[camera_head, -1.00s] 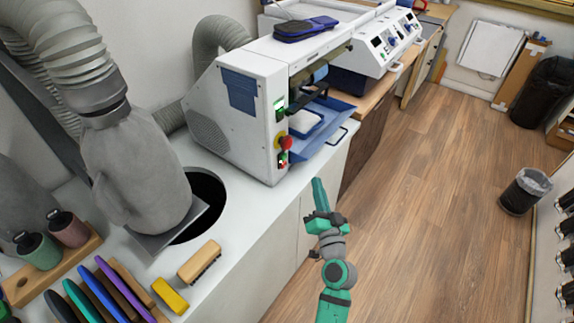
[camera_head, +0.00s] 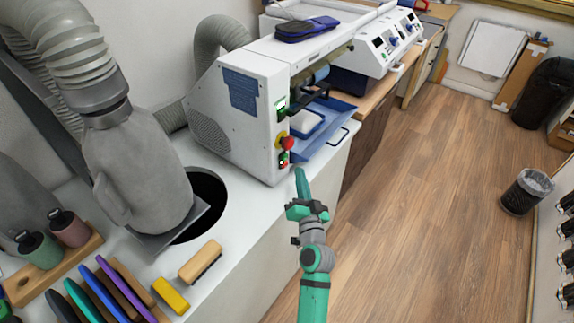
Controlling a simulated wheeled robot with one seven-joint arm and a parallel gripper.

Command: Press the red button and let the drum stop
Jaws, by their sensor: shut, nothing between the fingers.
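The white sanding machine (camera_head: 240,100) stands on the white bench. Its narrow front panel carries a large red mushroom button (camera_head: 287,142) on a yellow base. A smaller switch block (camera_head: 283,159) with green and red parts sits just below it. The drum (camera_head: 318,76) seems to be the dark cylinder in the machine's front opening; I cannot tell whether it turns. My gripper (camera_head: 299,172) is green and shut, with nothing in it. Its fingertips point up toward the panel, a little below and right of the switch block in the picture. A gap to the panel seems to remain.
A blue tray (camera_head: 325,128) juts from the machine's front, right of the panel. On the bench are a wooden brush (camera_head: 200,262), a yellow block (camera_head: 170,295) and a round dark hole (camera_head: 208,190) under a grey hose.

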